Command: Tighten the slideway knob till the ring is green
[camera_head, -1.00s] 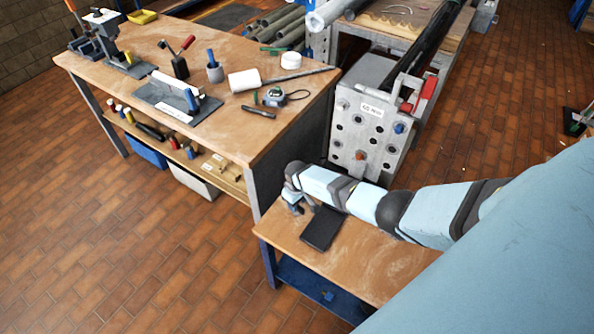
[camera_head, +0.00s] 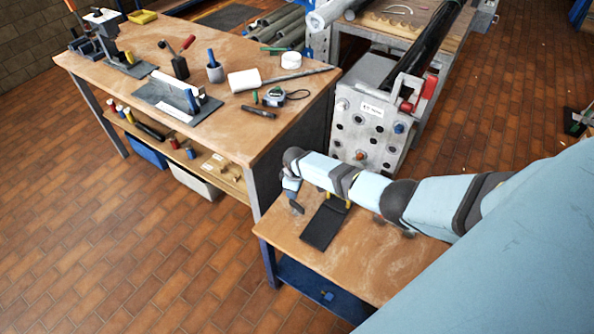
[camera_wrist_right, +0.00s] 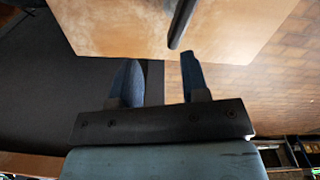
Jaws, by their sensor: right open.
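A grey holed block (camera_head: 347,128) with a small white label stands behind the small bench. On its front are a blue knob-like part (camera_head: 398,128) and an orange one (camera_head: 360,155). I cannot tell which part is the slideway knob, and I make out no green ring. My right gripper (camera_head: 296,206) points down over the left end of the small bench, apart from the block. In the right wrist view its two fingers (camera_wrist_right: 160,78) stand apart with nothing between the tips. My left gripper is out of view.
A black flat pad (camera_head: 324,224) lies on the small wooden bench (camera_head: 372,265), beside my right gripper. A red clamp part (camera_head: 430,87) sits atop the block beside a long black tube (camera_head: 432,42). A larger workbench (camera_head: 135,75) with tools stands left.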

